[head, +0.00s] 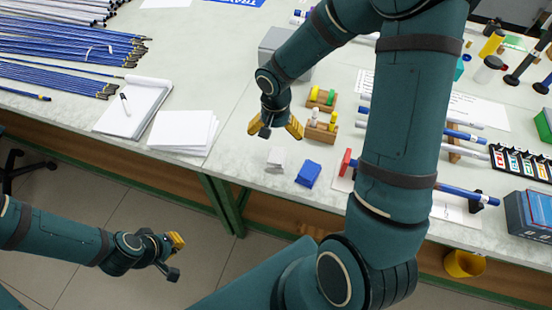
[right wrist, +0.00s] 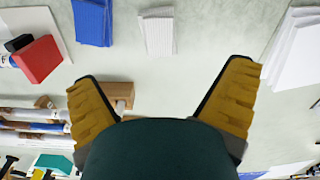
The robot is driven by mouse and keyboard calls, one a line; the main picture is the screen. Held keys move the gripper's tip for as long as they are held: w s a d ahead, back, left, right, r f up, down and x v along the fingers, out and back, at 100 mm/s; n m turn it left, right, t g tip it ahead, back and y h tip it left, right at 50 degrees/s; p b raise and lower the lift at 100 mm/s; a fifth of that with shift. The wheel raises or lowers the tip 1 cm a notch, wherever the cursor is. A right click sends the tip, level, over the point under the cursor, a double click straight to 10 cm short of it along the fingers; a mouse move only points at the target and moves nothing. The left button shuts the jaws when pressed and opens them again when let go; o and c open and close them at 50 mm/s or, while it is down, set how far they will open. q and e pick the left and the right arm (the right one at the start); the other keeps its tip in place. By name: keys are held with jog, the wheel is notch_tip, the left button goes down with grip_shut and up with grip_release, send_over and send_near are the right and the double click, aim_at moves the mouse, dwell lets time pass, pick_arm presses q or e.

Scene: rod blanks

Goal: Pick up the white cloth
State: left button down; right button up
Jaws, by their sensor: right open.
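The white cloth (head: 276,158) lies folded on the table near its front edge, just left of the blue cloth (head: 308,173). In the right wrist view the white cloth (right wrist: 158,34) is at the top middle, beside the blue cloth (right wrist: 92,22). My right gripper (head: 275,129) is open and empty above the table, a little behind the white cloth and not touching it. Its spread yellow fingers (right wrist: 163,78) also show in the right wrist view. My left gripper (head: 174,257) hangs off the table at the lower left, away from the cloth; its jaw gap is unclear.
Wooden blocks (head: 322,132) with yellow and green pieces stand right of my right gripper. A red block (head: 345,162) and rods are further right. A paper stack (head: 183,131) and a notepad (head: 133,106) lie left. The table between the papers and the white cloth is clear.

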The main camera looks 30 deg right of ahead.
aim_at(277, 155)
jog(key=f, duration=0.3)
jog(key=shift+w+d+b, duration=0.25)
jog(key=shift+d+b, duration=0.05)
jog(key=shift+d, duration=0.05)
notch_tip(277, 155, down, 4)
jog(key=shift+s+f+b, duration=0.1)
jog(key=shift+b, duration=0.3)
jog(key=shift+f+b, duration=0.45)
jog(key=shift+f, duration=2.65)
pick_arm(q)
jog(key=shift+x, duration=1.15)
pick_arm(e)
jog(key=c, duration=1.3)
